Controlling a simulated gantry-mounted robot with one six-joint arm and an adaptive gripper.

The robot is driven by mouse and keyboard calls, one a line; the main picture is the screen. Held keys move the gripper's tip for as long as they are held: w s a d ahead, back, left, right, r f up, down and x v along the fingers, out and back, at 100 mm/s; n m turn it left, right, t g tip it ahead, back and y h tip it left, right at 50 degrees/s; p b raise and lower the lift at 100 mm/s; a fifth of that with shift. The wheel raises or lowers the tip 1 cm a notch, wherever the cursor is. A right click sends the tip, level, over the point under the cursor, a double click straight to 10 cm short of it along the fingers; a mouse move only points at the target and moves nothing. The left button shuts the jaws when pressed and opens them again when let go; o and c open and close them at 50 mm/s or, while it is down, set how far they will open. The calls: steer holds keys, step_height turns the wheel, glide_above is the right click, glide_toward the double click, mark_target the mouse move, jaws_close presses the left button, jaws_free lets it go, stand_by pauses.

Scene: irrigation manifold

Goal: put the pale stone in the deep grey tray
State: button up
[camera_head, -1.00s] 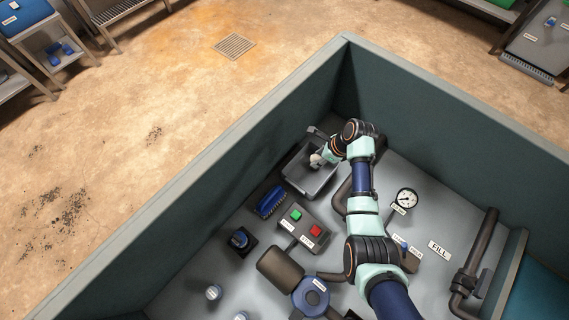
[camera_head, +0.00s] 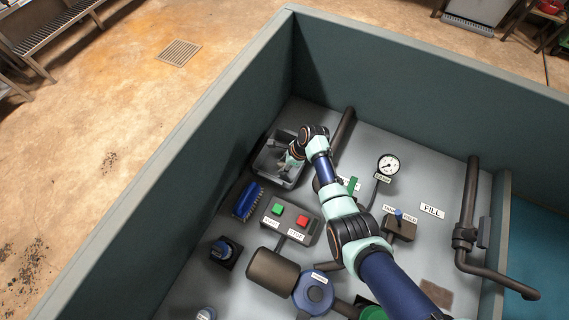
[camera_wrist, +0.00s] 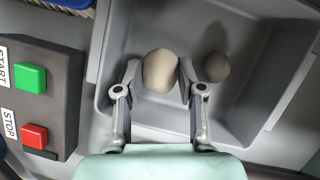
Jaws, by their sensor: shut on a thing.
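The pale stone (camera_wrist: 160,71) is a smooth, beige, rounded lump between the two fingers of my gripper (camera_wrist: 160,82) in the wrist view. My gripper is shut on it. The deep grey tray (camera_wrist: 122,125) lies below them, and the stone is over its inside; I cannot tell whether it touches the floor. In the head view my gripper (camera_head: 287,160) reaches into the tray (camera_head: 262,165), and the arm hides part of the tray.
A control box (camera_head: 290,223) with a green START button (camera_wrist: 31,77) and a red STOP button (camera_wrist: 35,136) stands close to the tray. A blue brush (camera_head: 248,200) lies beside the tray. A pipe (camera_head: 343,130) and the enclosure wall (camera_head: 235,140) are close behind.

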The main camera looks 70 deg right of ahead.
step_height(320, 180, down, 4)
steer(key=b, duration=0.3)
steer(key=shift+f, duration=0.25)
steer(key=shift+r, duration=0.2)
steer(key=shift+f, duration=0.15)
steer(key=o, duration=1.2)
steer(key=shift+c, duration=0.2)
steer(key=shift+r, duration=0.25)
steer(key=p+v, duration=0.8)
steer(key=v, duration=0.4)
